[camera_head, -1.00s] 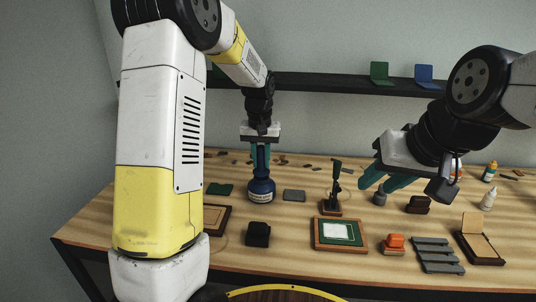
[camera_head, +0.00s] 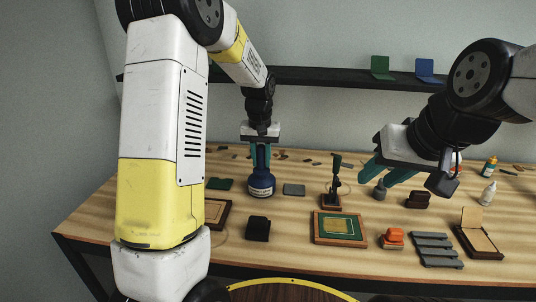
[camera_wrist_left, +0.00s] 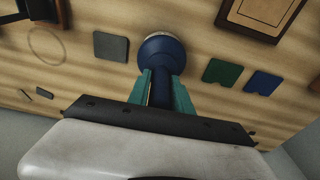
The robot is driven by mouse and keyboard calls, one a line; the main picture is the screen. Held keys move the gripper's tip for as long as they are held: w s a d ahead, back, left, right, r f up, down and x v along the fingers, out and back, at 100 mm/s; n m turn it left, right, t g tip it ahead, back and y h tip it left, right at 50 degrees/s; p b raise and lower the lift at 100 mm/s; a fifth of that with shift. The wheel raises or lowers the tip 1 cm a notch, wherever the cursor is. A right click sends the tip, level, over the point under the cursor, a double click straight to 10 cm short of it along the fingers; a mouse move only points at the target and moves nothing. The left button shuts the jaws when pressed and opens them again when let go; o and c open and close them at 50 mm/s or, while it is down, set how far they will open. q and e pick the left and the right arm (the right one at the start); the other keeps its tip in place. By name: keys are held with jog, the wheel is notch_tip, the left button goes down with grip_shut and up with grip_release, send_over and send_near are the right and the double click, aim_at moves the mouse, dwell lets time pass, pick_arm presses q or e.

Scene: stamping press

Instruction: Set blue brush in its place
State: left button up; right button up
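A blue square pad (camera_wrist_left: 263,82) lies beside a green square pad (camera_wrist_left: 222,72); my arm hides the blue pad in the head view. My right gripper (camera_head: 378,174) is open and empty over the table's right half.
A grey pad (camera_head: 293,189) lies right of the brush. A black block (camera_head: 258,228), a wooden frame (camera_head: 217,213) and a small black press (camera_head: 333,185) stand nearby. A green-bordered tray (camera_head: 318,232), an orange stamp (camera_head: 393,238) and a slatted rack (camera_head: 436,250) are at the front.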

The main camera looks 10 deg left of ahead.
aim_at(261, 146)
pick_arm(q)
jog(key=o, duration=0.4)
jog(key=shift+c, duration=0.2)
jog(key=r, duration=0.7)
jog(key=shift+s, duration=0.4)
jog(key=shift+s+r, duration=0.1)
jog(key=shift+r, duration=0.25)
